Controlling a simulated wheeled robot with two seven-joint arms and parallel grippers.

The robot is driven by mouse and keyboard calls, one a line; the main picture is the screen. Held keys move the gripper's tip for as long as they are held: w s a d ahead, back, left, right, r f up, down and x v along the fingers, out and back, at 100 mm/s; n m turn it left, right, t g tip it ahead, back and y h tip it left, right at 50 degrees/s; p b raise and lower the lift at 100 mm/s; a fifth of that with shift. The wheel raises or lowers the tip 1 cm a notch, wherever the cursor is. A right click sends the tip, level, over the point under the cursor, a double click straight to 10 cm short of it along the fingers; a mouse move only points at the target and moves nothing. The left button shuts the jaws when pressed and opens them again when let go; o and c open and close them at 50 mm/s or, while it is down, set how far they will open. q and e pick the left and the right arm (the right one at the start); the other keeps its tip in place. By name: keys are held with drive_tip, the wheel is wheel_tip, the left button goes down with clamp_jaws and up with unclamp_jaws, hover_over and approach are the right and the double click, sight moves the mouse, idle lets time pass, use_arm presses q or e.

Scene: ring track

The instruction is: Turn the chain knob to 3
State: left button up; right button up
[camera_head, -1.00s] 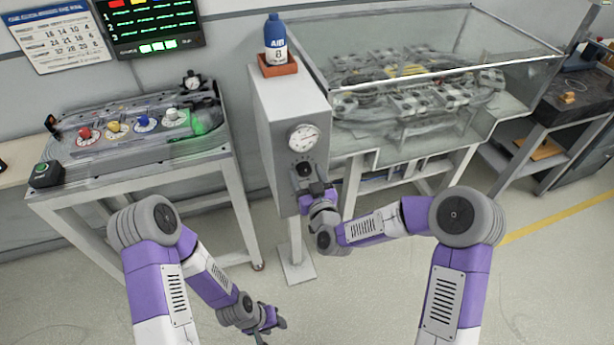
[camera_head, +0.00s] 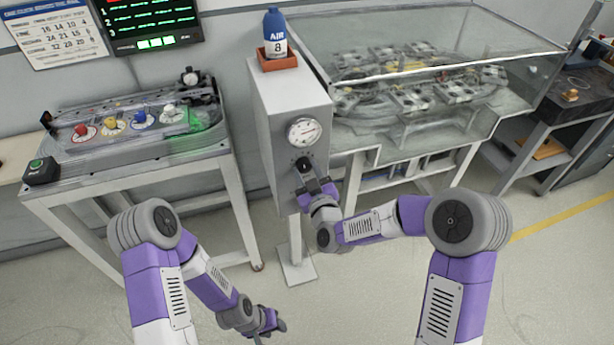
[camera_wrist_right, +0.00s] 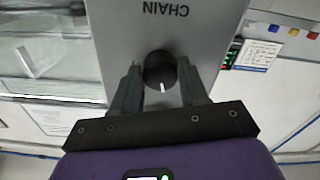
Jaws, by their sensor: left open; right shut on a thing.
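The chain knob (camera_wrist_right: 160,72) is a dark round knob with a white pointer mark, below the word CHAIN in the right wrist view, where that word appears upside down. It also shows in the head view (camera_head: 303,163) on the front of a grey box (camera_head: 262,130), under a round gauge. My right gripper (camera_wrist_right: 160,78) has a finger on each side of the knob and is shut on it. The scale numbers around the knob cannot be read. My left gripper (camera_head: 275,325) is open and empty, low over the floor, away from the box.
A blue AIR bottle (camera_head: 275,35) stands in an orange tray (camera_head: 278,62) on the box. A glass-covered track table (camera_head: 450,120) stands to the right. A bench with coloured knobs (camera_head: 110,130) stands to the left.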

drive_tip(key=shift+n+b, duration=0.85)
drive_tip(key=shift+n, duration=0.35)
drive_tip(key=o, duration=1.1)
drive_tip(key=shift+c, duration=0.2)
drive_tip(key=v, duration=0.7)
drive_tip(key=shift+s+p, duration=0.25)
drive_tip(key=shift+p, duration=0.05)
drive_tip(key=shift+d, duration=0.1)
